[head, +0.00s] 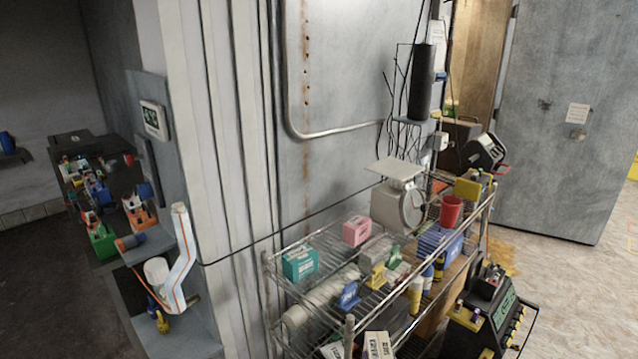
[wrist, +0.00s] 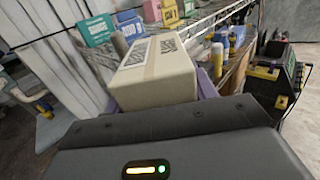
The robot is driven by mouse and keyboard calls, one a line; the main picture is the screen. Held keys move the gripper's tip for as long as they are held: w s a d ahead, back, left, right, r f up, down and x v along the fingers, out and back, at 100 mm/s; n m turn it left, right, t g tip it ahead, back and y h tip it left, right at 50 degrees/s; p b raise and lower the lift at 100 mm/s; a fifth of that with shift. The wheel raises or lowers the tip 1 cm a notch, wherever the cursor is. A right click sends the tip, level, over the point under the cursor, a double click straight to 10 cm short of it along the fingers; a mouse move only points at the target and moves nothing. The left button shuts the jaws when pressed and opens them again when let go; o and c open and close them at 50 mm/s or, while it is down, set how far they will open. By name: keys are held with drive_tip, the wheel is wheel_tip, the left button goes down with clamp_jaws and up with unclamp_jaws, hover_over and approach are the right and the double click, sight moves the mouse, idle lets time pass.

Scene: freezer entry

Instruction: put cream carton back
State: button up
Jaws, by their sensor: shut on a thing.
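The cream carton (wrist: 150,75) is close up in the middle of the wrist view, with a black-and-white code label and dark print on its top. My gripper (wrist: 160,92) is shut on it. Parts of purple fingers show at its sides, and the carton's near end faces the dark gripper body. The carton is in front of the wire rack and hides part of it. I cannot make out my gripper in the head view. The wire rack (head: 272,283) stands along the metal wall in the head view.
The rack holds a teal box (head: 300,263), a pink box (head: 357,231), a scale (head: 399,207), a red cup (head: 451,211) and several bottles. Printed cartons (head: 378,346) show at the bottom edge. A black machine (head: 490,318) stands right of the rack. Floor (head: 575,290) is clear farther right.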

drive_tip(key=shift+s+a, duration=0.25)
drive_tip(key=shift+s, duration=0.2)
drive_tip(key=s+f, duration=0.4)
drive_tip(key=f, duration=0.1)
drive_tip(key=shift+s+f, duration=0.15)
drive_tip(key=shift+f, duration=0.05)
drive_tip(key=shift+r, duration=0.1)
idle(1.0)
drive_tip(key=w+r, duration=0.4)
drive_tip(key=r, duration=0.1)
drive_tip(key=shift+w+r, duration=0.2)
drive_tip(key=shift+w, duration=0.05)
